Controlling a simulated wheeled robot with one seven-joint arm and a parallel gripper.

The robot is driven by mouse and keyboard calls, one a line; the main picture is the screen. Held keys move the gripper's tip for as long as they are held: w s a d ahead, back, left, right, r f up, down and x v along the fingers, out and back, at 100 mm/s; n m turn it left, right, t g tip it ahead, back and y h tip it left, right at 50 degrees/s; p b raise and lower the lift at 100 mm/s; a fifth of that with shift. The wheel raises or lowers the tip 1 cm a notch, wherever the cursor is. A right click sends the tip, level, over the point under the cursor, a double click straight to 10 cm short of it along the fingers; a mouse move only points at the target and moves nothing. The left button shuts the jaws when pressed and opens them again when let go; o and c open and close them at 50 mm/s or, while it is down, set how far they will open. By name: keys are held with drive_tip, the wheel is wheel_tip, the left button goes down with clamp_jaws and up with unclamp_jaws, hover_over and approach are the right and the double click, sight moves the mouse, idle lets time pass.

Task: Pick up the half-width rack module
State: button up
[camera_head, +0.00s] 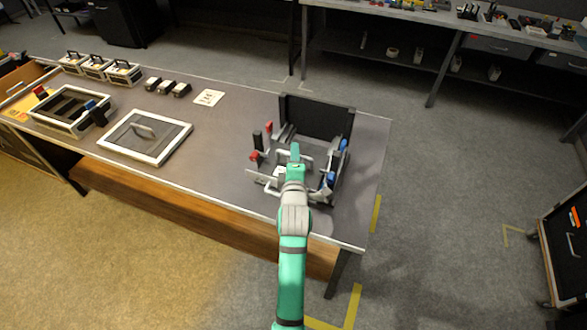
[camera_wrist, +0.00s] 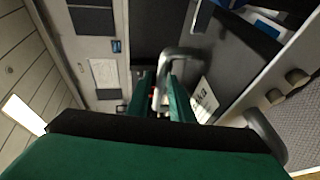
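My gripper (camera_head: 295,150) is over a cluster of dark fixture parts at the right end of the workbench, and my arm hides some of them. In the wrist view my two green fingers (camera_wrist: 160,82) stand apart. A grey U-shaped handle (camera_wrist: 182,52) is close in front of them, with one leg in line with the gap between the fingers. I cannot tell whether the fingers touch it. A light box-like part with a handle (camera_head: 263,180) sits beside my gripper in the head view; it may be the half-width rack module, but I cannot be sure.
A black upright panel (camera_head: 316,116) stands behind my gripper; blue-handled parts (camera_head: 332,178) are at its right and red-knobbed parts (camera_head: 254,156) at its left. A white-framed panel (camera_head: 145,136) lies further left on the workbench (camera_head: 215,140). Bare benchtop lies between.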

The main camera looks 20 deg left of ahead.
drive_tip(key=shift+d, duration=0.1)
clamp_jaws()
idle(1.1)
drive_tip(key=shift+r, duration=0.1)
